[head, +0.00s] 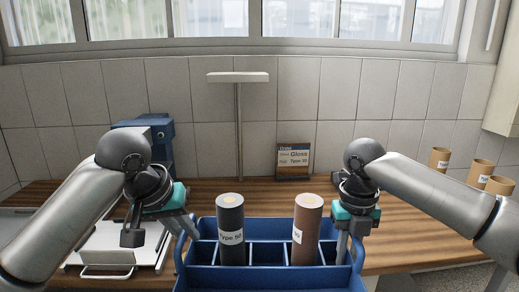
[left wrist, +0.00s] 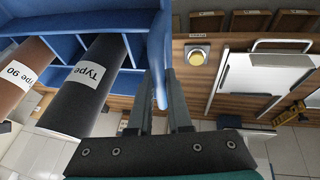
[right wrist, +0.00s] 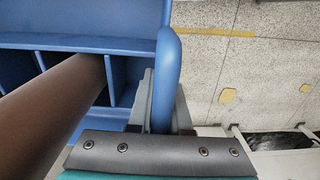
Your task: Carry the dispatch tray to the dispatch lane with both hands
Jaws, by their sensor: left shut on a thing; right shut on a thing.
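The blue dispatch tray (head: 270,224) has several compartments and is in front of me at the bottom middle of the head view. A dark roll labelled Type 50 (head: 231,243) and a brown roll labelled 90 (head: 305,240) stand upright in it. My left gripper (head: 190,230) is shut on the tray's left side handle (left wrist: 157,70), seen in the left wrist view. My right gripper (head: 345,235) is shut on the right side handle (right wrist: 168,75), seen in the right wrist view. The tray's near lower part is cut off in the head view.
A wooden counter (head: 420,235) runs along the tiled wall. A blue-and-grey machine (head: 160,135) and a white plate (head: 110,245) are at left. A sign reading Gloss, Type 30 (head: 293,162) and a T-shaped post (head: 239,130) stand behind. Brown rolls (head: 480,172) stand at right.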

